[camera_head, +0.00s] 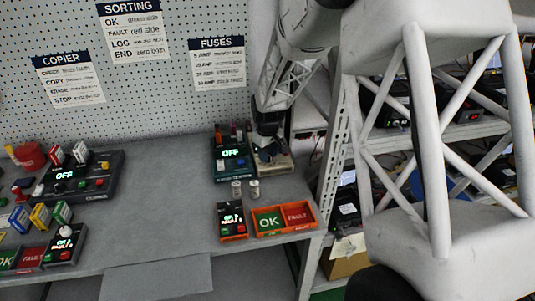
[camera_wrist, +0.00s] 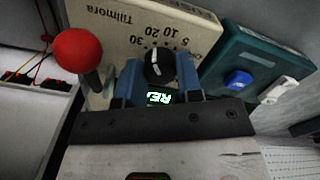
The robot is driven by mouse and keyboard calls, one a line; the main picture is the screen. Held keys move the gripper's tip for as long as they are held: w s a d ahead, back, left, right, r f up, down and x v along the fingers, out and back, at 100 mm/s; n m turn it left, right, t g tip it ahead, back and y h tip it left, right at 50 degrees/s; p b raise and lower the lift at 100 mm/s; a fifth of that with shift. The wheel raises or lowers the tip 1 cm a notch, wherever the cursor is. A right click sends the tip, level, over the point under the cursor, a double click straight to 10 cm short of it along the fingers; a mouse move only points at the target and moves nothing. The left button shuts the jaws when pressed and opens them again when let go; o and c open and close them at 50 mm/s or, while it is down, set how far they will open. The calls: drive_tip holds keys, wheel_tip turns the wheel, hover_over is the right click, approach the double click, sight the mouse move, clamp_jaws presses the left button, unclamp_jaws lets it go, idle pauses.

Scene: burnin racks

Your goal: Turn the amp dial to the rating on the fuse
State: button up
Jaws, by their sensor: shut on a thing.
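The amp dial (camera_wrist: 158,68) is a black knob with a white line, on a beige box marked Tillmora (camera_wrist: 110,18). Its scale shows 5, 10, 20 and 30; the line points roughly up in the wrist view, but I cannot tell the exact number. My gripper (camera_wrist: 157,82) has its blue fingers on both sides of the dial, shut on it. In the head view my gripper (camera_head: 267,150) is at the beige box (camera_head: 284,168), largely hiding its face. Two small pale cylinders (camera_head: 245,189) stand in front; I cannot tell whether one is the fuse, and no rating is readable.
A red ball knob (camera_wrist: 78,51) stands close to one finger. A teal device (camera_head: 231,172) showing OFF is beside the beige box. An orange tray (camera_head: 312,211) with OK and FAULT areas is in front. A FUSES sheet (camera_head: 217,64) hangs behind. The middle bench (camera_head: 160,195) is clear.

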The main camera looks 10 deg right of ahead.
drive_tip(key=n, duration=0.4)
drive_tip(key=shift+n, duration=0.4)
drive_tip(key=o, duration=0.9)
drive_tip(key=shift+r, duration=0.1)
drive_tip(key=shift+r, duration=3.8)
drive_tip(key=shift+r, duration=0.1)
